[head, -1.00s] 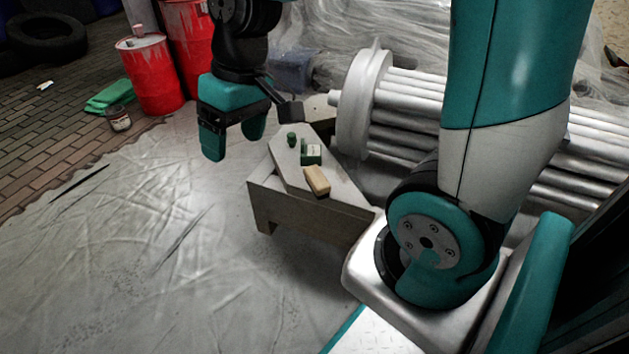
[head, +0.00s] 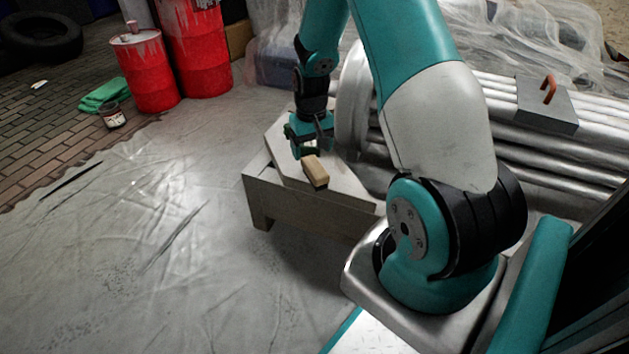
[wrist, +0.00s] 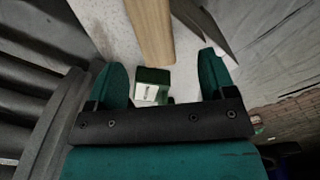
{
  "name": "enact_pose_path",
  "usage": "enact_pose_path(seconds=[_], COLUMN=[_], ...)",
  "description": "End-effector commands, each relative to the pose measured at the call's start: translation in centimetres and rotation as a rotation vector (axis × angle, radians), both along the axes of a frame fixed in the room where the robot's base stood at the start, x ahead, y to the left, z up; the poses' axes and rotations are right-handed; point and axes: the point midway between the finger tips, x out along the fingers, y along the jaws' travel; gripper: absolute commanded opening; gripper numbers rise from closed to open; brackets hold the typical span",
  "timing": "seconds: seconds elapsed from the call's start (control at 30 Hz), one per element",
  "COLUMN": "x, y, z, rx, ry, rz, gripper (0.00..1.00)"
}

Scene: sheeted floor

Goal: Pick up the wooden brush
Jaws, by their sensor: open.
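The wooden brush (head: 316,172) is a tan block lying on top of a small pale bench (head: 290,200). In the wrist view the brush (wrist: 150,28) shows at the top middle, beyond the fingertips. My gripper (head: 305,148) is over the bench beside the brush, on its far side in the head view. In the wrist view my gripper (wrist: 163,68) is open, with its two green fingers apart and nothing held. A small green box with a white label (wrist: 152,86) shows between the fingers. The gripper hides it in the head view.
Silver pipes (head: 480,110) lie behind and right of the bench, with a dark block with an orange handle (head: 548,100) on them. The sheeted floor (head: 140,240) on the left is clear.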

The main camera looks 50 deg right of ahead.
Motion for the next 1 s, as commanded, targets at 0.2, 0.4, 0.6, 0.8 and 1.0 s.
enact_pose_path(seconds=[0.2, 0.4, 0.6, 0.8, 1.0], x=[0.0, -0.2, -1.0, -0.9, -0.8], y=[0.0, -0.1, -0.3, -0.3, -0.3], z=[-3.0, -4.0, -7.0, -8.3, -8.2], rx=[0.000, 0.001, 0.001, 0.001, 0.001], ry=[0.000, 0.000, 0.001, 0.000, 0.000], rz=[0.001, 0.000, -0.001, 0.001, 0.001], gripper=[0.77, 0.77, 0.77, 0.77, 0.67])
